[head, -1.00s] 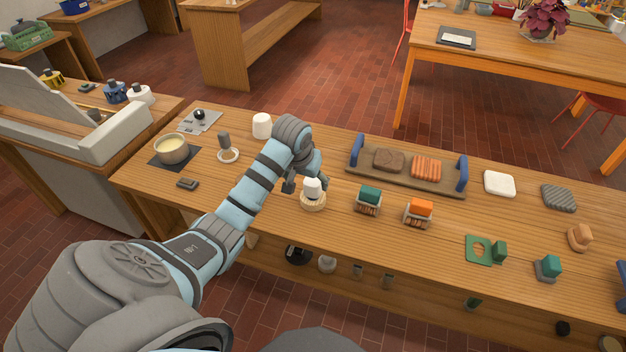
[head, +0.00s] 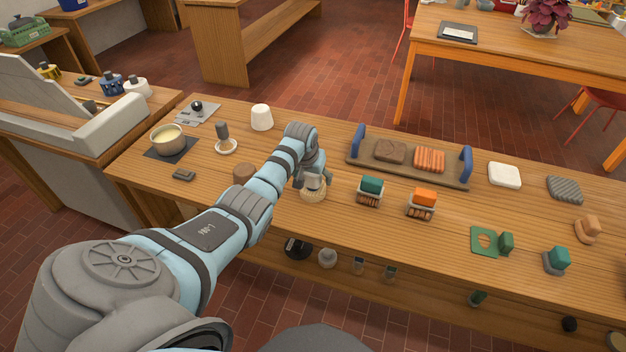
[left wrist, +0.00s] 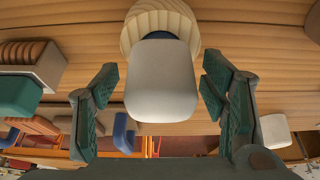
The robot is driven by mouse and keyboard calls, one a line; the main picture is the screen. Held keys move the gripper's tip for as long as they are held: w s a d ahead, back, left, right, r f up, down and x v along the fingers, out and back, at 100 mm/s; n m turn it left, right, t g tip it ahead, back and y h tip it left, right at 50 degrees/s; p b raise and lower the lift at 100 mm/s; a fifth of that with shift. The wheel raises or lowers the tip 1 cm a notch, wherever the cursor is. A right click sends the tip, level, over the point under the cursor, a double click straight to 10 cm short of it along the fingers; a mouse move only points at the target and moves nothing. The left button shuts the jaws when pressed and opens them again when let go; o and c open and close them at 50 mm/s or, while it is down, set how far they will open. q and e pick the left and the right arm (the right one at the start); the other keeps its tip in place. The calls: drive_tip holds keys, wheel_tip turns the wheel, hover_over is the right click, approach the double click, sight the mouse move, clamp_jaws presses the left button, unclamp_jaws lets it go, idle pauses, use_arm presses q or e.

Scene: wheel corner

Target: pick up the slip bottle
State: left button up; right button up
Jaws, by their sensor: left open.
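The slip bottle (head: 314,184) looks like a small white bottle standing on a round pale wooden base (head: 313,195) on the long wooden bench. In the head view my left gripper (head: 312,174) is at the bottle and partly covers it. In the left wrist view the white bottle (left wrist: 160,85) lies between the two dark green fingers (left wrist: 160,98), with a visible gap on each side. The wooden base (left wrist: 160,22) shows beyond it. The left gripper is open. My right gripper is not in view.
Right of the bottle stand a green-topped block holder (head: 370,190) and an orange-topped one (head: 421,204). Behind them is a tray with blue handles (head: 458,180). A brown round thing (head: 244,172) stands close beside my left forearm.

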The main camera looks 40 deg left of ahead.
use_arm(q)
drive_tip(key=shift+r, duration=0.1)
clamp_jaws()
drive_tip(key=shift+r, duration=0.1)
wheel_tip(320, 180, up, 9)
drive_tip(key=shift+w+r+p, duration=0.1)
drive_tip(key=shift+r+p, duration=0.1)
drive_tip(key=shift+p, duration=1)
wheel_tip(320, 180, up, 10)
drive_tip(key=shift+r, duration=0.2)
drive_tip(key=c, duration=0.9)
unclamp_jaws()
clamp_jaws()
